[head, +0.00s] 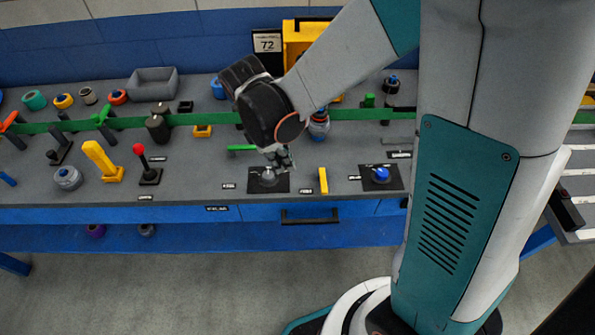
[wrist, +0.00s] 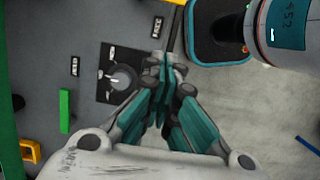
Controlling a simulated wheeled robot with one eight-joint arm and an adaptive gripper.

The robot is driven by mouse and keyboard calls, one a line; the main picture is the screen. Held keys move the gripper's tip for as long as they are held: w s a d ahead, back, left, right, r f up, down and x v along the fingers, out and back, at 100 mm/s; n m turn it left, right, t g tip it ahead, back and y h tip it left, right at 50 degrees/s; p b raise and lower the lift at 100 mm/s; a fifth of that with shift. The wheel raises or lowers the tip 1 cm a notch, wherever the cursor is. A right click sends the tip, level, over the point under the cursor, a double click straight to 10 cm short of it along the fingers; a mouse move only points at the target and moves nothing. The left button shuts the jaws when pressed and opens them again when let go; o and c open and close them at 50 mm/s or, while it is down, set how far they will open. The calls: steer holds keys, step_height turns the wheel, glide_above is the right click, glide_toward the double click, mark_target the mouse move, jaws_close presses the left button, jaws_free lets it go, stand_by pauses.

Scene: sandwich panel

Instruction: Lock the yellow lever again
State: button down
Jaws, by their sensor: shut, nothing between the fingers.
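A yellow lever (head: 101,160) on a yellow base leans up at the left part of the bench in the head view. A short yellow bar (head: 323,180) lies on the bench just right of my gripper; I cannot tell which of the two is the task's lever. My gripper (head: 284,165) is shut and empty, pointing down, near the grey knob (head: 268,178) on a black plate. In the wrist view my gripper (wrist: 165,65) has its fingers together beside the knob (wrist: 122,79). Neither yellow piece shows clearly there.
A red-topped joystick (head: 140,152) stands right of the yellow lever. A blue knob (head: 381,174) is to the right. A green bar (head: 243,148) lies behind my gripper. A long green rail (head: 215,118) crosses the bench. A black drawer handle (head: 310,216) is at the front.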

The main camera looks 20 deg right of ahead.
mark_target(323, 184)
steer(key=b+x, duration=0.3)
steer(key=x, duration=0.6)
steer(key=shift+d+f, duration=0.1)
steer(key=shift+f, duration=0.25)
steer(key=shift+s+d+r+b, duration=0.1)
steer(key=shift+s+d+b, duration=0.1)
steer(key=shift+d, duration=0.4)
steer(key=shift+s+d+b, duration=0.25)
steer(key=shift+d, duration=0.4)
steer(key=shift+s+d+b, duration=0.2)
steer(key=shift+d, duration=0.4)
steer(key=shift+d, duration=0.15)
